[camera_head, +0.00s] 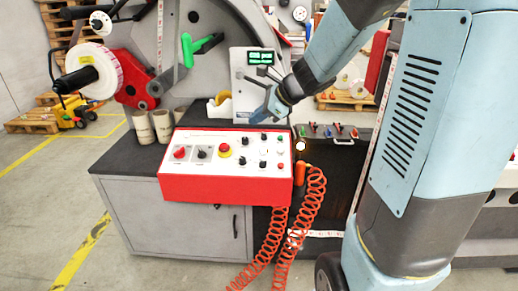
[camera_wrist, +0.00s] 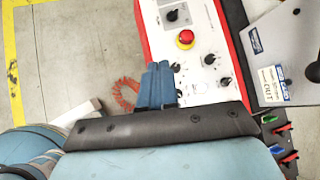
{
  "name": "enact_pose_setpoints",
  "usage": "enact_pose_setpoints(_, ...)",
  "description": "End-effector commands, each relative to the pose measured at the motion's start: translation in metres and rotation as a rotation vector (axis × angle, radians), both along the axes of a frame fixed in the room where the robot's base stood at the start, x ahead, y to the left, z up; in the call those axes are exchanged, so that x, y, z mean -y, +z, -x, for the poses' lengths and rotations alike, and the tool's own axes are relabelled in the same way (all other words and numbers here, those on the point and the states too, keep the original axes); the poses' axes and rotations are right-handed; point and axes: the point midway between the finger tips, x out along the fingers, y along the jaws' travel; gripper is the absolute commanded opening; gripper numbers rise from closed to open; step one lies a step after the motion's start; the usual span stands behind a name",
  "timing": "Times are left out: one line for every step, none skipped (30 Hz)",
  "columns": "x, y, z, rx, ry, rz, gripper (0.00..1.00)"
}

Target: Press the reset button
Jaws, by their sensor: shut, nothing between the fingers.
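A red control box with a white panel (camera_head: 205,141) stands on the cabinet. It carries a red mushroom button on a yellow ring (camera_head: 225,150), a red rotary switch (camera_head: 180,153), several black knobs and small buttons at the right, including a small red one (camera_head: 281,166). I cannot read which is labelled reset. My gripper (camera_head: 266,112) is above the panel's back right edge, in front of the grey display unit. In the wrist view my gripper (camera_wrist: 158,66) is shut and empty over the panel, and the mushroom button (camera_wrist: 185,39) is ahead and right. My gripper hides part of the panel.
Orange coiled cables (camera_head: 313,195) hang in front of the cabinet (camera_head: 180,220). A grey display unit (camera_head: 243,72) stands behind the panel. Cardboard cores (camera_head: 143,126) stand at the left. A tray of small levers (camera_head: 335,132) lies at the right.

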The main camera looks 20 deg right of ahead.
Motion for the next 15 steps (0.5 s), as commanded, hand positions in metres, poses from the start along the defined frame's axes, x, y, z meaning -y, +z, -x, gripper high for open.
enact_pose_setpoints(0.005,-0.011,-0.016,-0.049,-0.087,-0.068,0.00)
enact_pose_setpoints(0.008,-0.016,-0.025,-0.078,-0.144,-0.112,0.00)
enact_pose_setpoints(0.013,-0.024,-0.037,-0.116,-0.220,-0.169,0.00)
enact_pose_setpoints(0.016,-0.030,-0.045,-0.145,-0.276,-0.212,0.00)
enact_pose_setpoints(0.020,-0.036,-0.053,-0.172,-0.330,-0.254,0.00)
enact_pose_setpoints(0.025,-0.043,-0.063,-0.206,-0.399,-0.306,0.00)
enact_pose_setpoints(0.029,-0.049,-0.071,-0.230,-0.449,-0.344,0.00)
enact_pose_setpoints(0.034,-0.055,-0.077,-0.253,-0.497,-0.379,0.00)
enact_pose_setpoints(0.039,-0.062,-0.085,-0.282,-0.555,-0.422,0.00)
enact_pose_setpoints(0.042,-0.067,-0.090,-0.300,-0.594,-0.451,0.00)
enact_pose_setpoints(0.045,-0.072,-0.094,-0.318,-0.630,-0.479,0.00)
enact_pose_setpoints(0.049,-0.077,-0.099,-0.338,-0.672,-0.510,0.00)
enact_pose_setpoints(0.052,-0.081,-0.103,-0.351,-0.699,-0.529,0.00)
enact_pose_setpoints(0.054,-0.084,-0.106,-0.361,-0.723,-0.547,0.00)
enact_pose_setpoints(0.057,-0.086,-0.109,-0.372,-0.749,-0.565,0.00)
